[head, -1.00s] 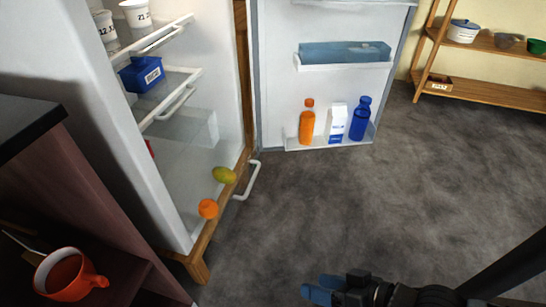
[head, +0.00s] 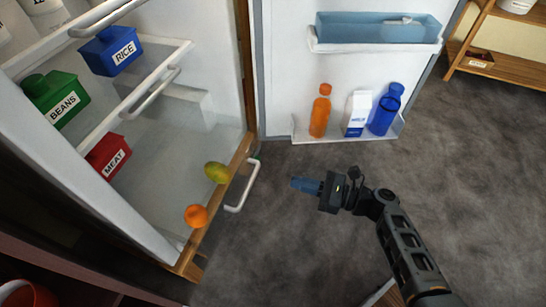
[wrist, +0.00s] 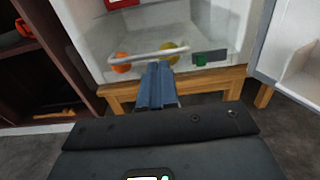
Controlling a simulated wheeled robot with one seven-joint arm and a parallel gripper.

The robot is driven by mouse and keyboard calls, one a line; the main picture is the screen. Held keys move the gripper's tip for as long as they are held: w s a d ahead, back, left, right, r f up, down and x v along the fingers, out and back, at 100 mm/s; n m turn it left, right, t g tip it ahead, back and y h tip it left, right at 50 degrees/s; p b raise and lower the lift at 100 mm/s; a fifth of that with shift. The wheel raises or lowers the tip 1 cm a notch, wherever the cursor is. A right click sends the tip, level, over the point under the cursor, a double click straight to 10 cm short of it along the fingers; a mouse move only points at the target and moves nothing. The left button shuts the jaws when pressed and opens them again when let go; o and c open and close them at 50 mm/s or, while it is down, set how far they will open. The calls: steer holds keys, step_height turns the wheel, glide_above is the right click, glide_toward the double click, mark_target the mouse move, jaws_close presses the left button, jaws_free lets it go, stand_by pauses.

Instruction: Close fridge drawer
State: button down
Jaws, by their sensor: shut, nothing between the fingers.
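The open fridge (head: 150,215) fills the left of the head view. A pale handle (head: 243,187) sticks out past its wooden lower front edge and belongs to the low, clear drawer area (head: 175,150); how far that drawer stands out is hard to tell. An orange (head: 196,216) and a yellow-green fruit (head: 216,172) lie behind the handle. My gripper (head: 298,185) is shut and empty, to the right of the handle in the head view. In the wrist view, its blue fingers (wrist: 158,72) point at the handle bar (wrist: 148,52); contact is not clear.
The open fridge door (head: 285,60) stands at the back with bottles and a carton (head: 357,113). Blue rice (head: 110,50), green beans (head: 57,98) and red meat (head: 108,157) boxes are inside. A dark cabinet (wrist: 35,75) stands left. The floor (head: 480,170) at right is clear.

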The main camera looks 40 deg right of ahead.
steer(key=b, duration=0.3)
glide_toward(241, 164)
steer(key=x, duration=0.7)
steer(key=shift+f, duration=0.2)
